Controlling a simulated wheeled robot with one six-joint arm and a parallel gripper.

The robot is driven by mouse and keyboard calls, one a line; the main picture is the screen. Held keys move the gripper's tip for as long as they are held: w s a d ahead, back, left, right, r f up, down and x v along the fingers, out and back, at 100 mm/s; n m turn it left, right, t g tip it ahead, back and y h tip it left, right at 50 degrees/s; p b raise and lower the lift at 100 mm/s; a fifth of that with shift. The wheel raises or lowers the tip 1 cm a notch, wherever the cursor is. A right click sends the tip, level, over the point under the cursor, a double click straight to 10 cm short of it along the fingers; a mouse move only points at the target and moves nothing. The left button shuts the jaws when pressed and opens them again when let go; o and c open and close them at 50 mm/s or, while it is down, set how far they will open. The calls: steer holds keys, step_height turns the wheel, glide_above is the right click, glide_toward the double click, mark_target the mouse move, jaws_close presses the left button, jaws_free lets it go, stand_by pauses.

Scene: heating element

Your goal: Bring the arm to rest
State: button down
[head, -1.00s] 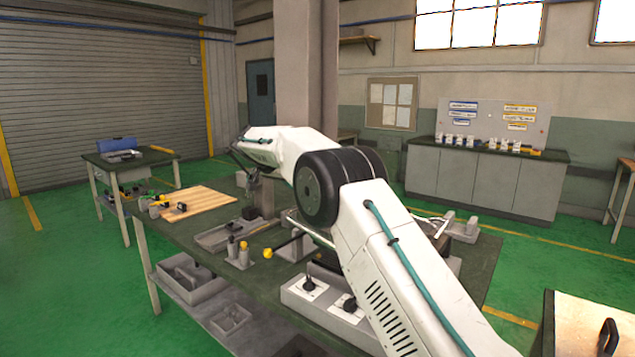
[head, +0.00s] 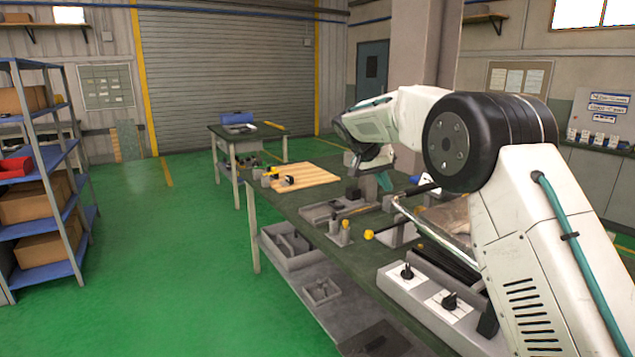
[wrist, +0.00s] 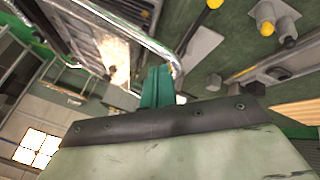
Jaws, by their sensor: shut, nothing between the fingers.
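My arm, white with a black joint, reaches over the dark green workbench (head: 292,206) in the head view. Its forearm runs left, and the wrist hangs down at the end. In the wrist view my gripper's teal fingers (wrist: 158,84) are together and hold nothing. A bent metal bar (wrist: 135,35) lies close beside the fingertips in that view; I cannot tell whether they touch.
A box with two black knobs (head: 437,290) sits at the bench's near edge. Yellow-tipped pegs (head: 345,228) and a wooden board (head: 312,177) lie farther along. A blue shelf rack (head: 62,205) stands left, with open green floor between.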

steer(key=s+d+n+y, duration=0.2)
steer(key=s+d+y, duration=0.1)
steer(key=s, duration=2.5)
steer(key=s+d+n+y, duration=0.3)
steer(key=s, duration=2.5)
steer(key=shift+s+f+g, duration=0.35)
steer(key=shift+s+g, duration=0.05)
